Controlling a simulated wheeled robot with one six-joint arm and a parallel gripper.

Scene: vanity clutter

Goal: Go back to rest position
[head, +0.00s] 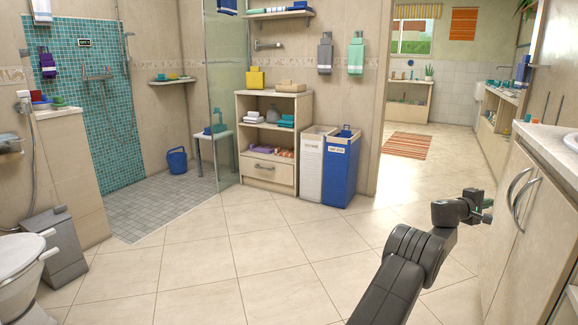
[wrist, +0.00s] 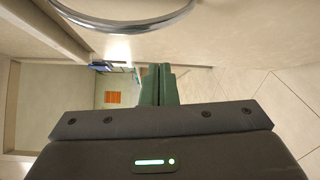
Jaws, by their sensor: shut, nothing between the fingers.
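My gripper (head: 483,211) is at the lower right of the head view, at the end of my dark arm, close to the front of the vanity cabinet (head: 522,235). In the wrist view its green fingers (wrist: 159,84) are together with nothing between them. A curved metal door handle (head: 520,199) of the cabinet is just right of the gripper in the head view. The handle also shows at the top of the wrist view (wrist: 122,25), apart from the fingers. Where exactly the fingertips end is partly hidden in the head view.
The tiled floor (head: 270,260) is clear in the middle. A white hamper (head: 313,165) and a blue hamper (head: 341,172) stand beside a shelf unit (head: 268,177). A toilet (head: 22,265) and grey bin (head: 55,248) are at left. A striped rug (head: 407,145) lies beyond the doorway.

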